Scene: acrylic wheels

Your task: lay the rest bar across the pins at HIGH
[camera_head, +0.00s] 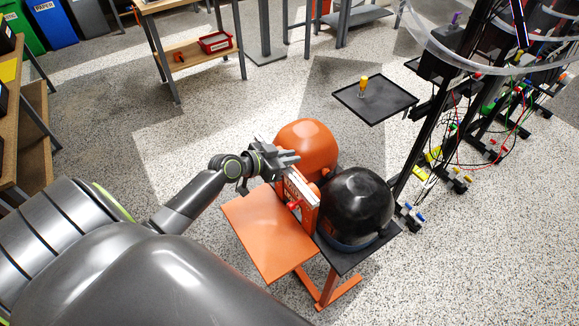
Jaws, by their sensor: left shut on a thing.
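My left gripper (287,160) comes in from the left and is at the upper end of an upright orange-and-white panel (302,193). It is shut on the rest bar, which is mostly hidden by the fingers and hard to make out at this size. The panel stands at the back edge of an orange seat-like plate (262,235). A small red piece (293,205) shows on the panel's face. The pins and the HIGH mark are too small to tell. My right gripper is not in view.
An orange dome (306,143) and a black dome (357,205) stand right behind the panel. A black tray (385,108) holds a small yellow-topped thing (363,85). Dark posts and cables stand at right. A workbench with a red bin (216,42) is at the back. The orange plate is clear.

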